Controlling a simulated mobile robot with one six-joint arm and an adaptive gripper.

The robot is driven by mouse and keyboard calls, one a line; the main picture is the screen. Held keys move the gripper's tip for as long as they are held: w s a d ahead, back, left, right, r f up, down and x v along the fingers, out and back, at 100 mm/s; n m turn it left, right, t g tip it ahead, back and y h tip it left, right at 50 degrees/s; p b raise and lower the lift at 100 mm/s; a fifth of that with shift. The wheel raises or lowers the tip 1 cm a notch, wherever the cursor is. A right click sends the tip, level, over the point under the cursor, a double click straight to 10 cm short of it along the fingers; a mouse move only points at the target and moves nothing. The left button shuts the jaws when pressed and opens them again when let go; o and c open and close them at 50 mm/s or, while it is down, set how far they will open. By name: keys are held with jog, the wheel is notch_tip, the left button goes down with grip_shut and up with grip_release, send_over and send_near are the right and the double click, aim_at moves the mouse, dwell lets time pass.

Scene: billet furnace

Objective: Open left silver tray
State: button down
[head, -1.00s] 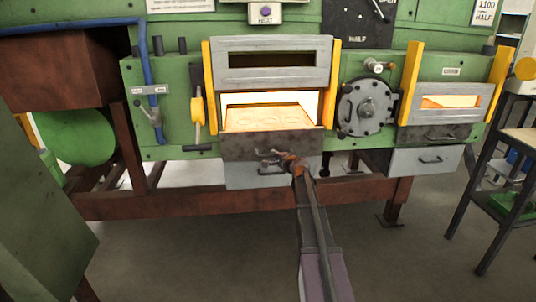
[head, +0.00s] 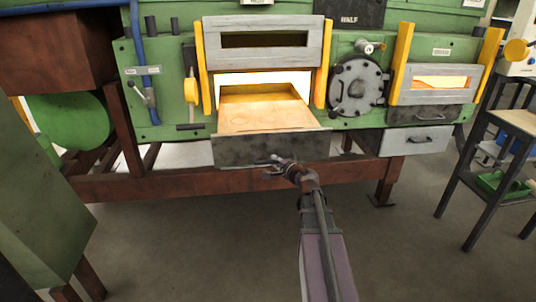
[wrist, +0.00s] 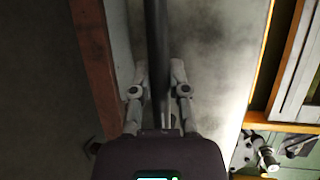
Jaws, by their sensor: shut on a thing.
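The left dark grey tray front (head: 235,151) stands out below the glowing furnace opening, with an orange-lit plate (head: 262,118) behind it. My gripper (head: 277,169) is at the lower edge of this front. In the wrist view, my gripper (wrist: 157,88) is shut on a dark bar handle (wrist: 157,40), with the grey front (wrist: 215,50) right beside it. A paler silver strip (wrist: 118,40) shows on the other side, likely the left silver tray below. In the head view that silver tray is almost wholly hidden behind the dark front.
The right dark drawer (head: 403,113) and right silver tray (head: 400,143) look shut. A red-brown beam (head: 140,187) runs below. A dark-legged stand (head: 480,190) is at the right, a green cabinet (head: 40,200) at the left. The floor in front is clear.

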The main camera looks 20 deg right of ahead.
jog(key=shift+v, duration=0.8)
jog(key=shift+a+f, duration=0.15)
jog(key=c, duration=0.6)
grip_release()
jog(key=shift+a, duration=0.1)
